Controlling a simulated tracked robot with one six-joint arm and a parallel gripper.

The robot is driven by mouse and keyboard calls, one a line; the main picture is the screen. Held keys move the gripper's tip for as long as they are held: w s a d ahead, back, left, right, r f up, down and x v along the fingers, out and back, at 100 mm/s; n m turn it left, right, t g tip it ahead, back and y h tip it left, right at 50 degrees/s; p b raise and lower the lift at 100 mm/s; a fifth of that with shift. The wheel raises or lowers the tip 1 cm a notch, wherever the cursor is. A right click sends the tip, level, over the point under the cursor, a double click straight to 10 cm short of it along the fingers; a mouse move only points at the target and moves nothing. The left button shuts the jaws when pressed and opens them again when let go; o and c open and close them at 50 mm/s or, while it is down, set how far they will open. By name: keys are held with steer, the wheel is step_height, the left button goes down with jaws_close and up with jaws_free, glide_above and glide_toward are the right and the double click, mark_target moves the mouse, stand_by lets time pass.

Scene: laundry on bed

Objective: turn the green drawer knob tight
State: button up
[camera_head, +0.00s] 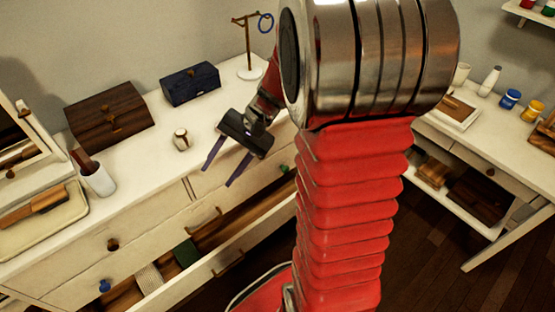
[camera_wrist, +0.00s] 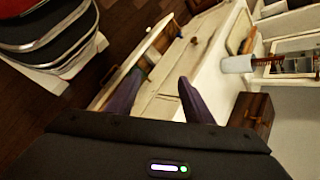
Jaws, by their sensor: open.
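The green drawer knob (camera_head: 284,169) is a small round knob on the front of the white dresser (camera_head: 150,234), just left of my red arm in the head view. I cannot make it out for sure in the wrist view. My gripper (camera_head: 219,174) is open and empty, its two dark fingers pointing down and to the left. It is to the left of the green knob and apart from it, over the dresser's front part. In the wrist view, my gripper's fingers (camera_wrist: 160,77) are spread apart with nothing held between them.
A lower drawer (camera_head: 210,262) stands open with a green cloth (camera_head: 186,253) inside. A blue knob (camera_head: 104,286) is at lower left. On top are a wooden chest (camera_head: 108,117), a dark blue box (camera_head: 191,84), a small jar (camera_head: 181,140) and a jewelry stand (camera_head: 249,70).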

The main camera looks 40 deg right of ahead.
steer(key=w+d+f+m+t+y, duration=0.2)
steer(key=w+d+f+m+t, duration=0.3)
steer(key=d+f, duration=0.45)
steer(key=w+d+f+m+t+y, duration=0.1)
steer(key=w+d+f+m+t, duration=0.1)
steer(key=d+f+m+t, duration=0.5)
steer(key=m+t+h, duration=0.4)
steer(key=m+h, duration=0.6)
steer(key=m, duration=0.4)
glide_toward(286, 171)
steer(key=s, duration=0.6)
steer(key=shift+d+f+n, duration=0.15)
steer(key=shift+n, duration=0.15)
steer(key=shift+w, duration=0.1)
steer(key=w, duration=1.3)
steer(key=shift+w+a, duration=0.25)
steer(key=shift+w, duration=0.15)
steer(key=shift+c, duration=0.5)
